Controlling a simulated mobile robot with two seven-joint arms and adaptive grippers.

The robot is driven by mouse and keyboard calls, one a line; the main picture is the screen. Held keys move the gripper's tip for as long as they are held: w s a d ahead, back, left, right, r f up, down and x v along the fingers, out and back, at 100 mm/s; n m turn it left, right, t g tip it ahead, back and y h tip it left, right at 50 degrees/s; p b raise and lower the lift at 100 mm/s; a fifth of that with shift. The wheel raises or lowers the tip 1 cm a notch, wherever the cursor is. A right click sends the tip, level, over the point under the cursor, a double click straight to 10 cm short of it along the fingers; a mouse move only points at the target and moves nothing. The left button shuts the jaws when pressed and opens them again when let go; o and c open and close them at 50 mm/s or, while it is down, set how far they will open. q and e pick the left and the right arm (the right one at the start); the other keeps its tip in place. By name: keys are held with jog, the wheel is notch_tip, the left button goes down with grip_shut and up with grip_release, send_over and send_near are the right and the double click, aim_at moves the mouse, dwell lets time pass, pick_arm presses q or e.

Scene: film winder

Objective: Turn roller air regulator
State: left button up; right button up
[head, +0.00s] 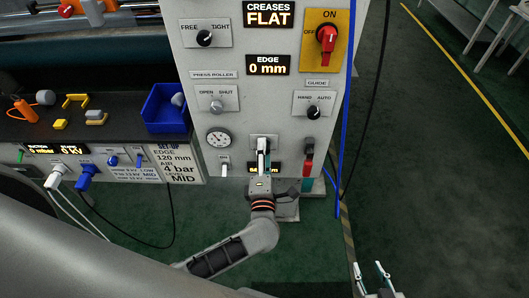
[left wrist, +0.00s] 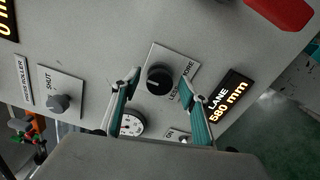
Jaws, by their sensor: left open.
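A white panel (head: 205,95) carries a round pressure gauge (head: 218,138), with a small plate (head: 225,165) below it whose fitting is too small to make out. I cannot tell for certain which control is the roller air regulator. My left gripper (head: 263,148) is open and points at the panel, right of the gauge. In the left wrist view, its fingers (left wrist: 158,85) lie either side of a black knob (left wrist: 159,79) marked LESS and MORE; contact cannot be told. The gauge (left wrist: 131,124) is partly hidden behind a finger. My right gripper (head: 369,268) is open and empty, at the bottom right.
The press roller knob (head: 217,106), the guide knob (head: 313,112) and a red main switch (head: 326,38) are nearby on the panel. A blue bin (head: 165,109) and a set-up sign (head: 176,164) reading AIR 4 bar are at left.

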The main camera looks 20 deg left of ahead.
pick_arm(q)
jog(key=v, duration=1.2)
jog(key=shift+w, duration=0.1)
jog(key=shift+r, duration=0.1)
jog(key=s+d+f+m+h, duration=0.25)
jog(key=m+h, duration=0.75)
jog(key=m, duration=0.9)
jog(key=s+a+f+m+g+y, duration=0.2)
jog(key=s+a+f+m+g, duration=0.4)
jog(key=a+f, duration=0.5)
jog(key=s+f+m, duration=0.1)
jog(key=m, duration=0.1)
jog(key=shift+s+a+m+g+y, duration=0.2)
jog(key=shift+s+m+g+y, duration=0.1)
jog(key=shift+s+g+y, duration=0.1)
